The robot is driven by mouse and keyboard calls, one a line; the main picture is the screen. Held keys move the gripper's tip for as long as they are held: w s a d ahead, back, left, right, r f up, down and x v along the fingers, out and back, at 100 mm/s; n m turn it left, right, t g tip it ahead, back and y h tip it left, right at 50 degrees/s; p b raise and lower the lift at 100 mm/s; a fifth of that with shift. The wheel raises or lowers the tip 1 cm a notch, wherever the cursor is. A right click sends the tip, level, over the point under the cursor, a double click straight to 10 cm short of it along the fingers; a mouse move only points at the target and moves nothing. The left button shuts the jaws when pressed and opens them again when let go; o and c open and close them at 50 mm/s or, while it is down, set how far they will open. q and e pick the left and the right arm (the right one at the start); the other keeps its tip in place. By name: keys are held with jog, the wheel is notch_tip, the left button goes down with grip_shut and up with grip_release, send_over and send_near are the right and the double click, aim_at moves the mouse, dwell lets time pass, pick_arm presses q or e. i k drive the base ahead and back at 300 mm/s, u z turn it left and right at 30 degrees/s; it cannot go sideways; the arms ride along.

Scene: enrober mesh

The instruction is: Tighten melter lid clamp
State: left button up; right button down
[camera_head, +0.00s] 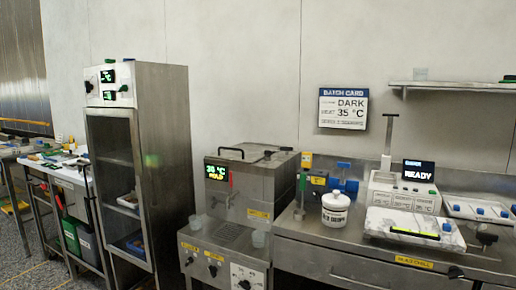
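The melter (257,188) is a steel box in the middle of the view, with a green display reading 35 °C and HOLD. Its flat lid (250,156) lies on top and looks closed, with a dark bar handle (231,150) at the left. A thin red upright part (230,182) is on the front beside the display; I cannot tell whether it is the lid clamp or how tight it is. Neither of my grippers can be made out in the view.
A tall steel cabinet (162,140) stands left of the melter. Below the melter is a control panel with knobs (212,271). Right of it, a bench holds a white tub (335,210), blue-handled parts (344,182) and a machine reading READY (404,192). A shelf (450,86) hangs above.

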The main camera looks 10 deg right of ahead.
aim_at(286, 149)
jog(key=u, duration=0.5)
jog(key=i, duration=1.65)
jog(key=z, duration=0.65)
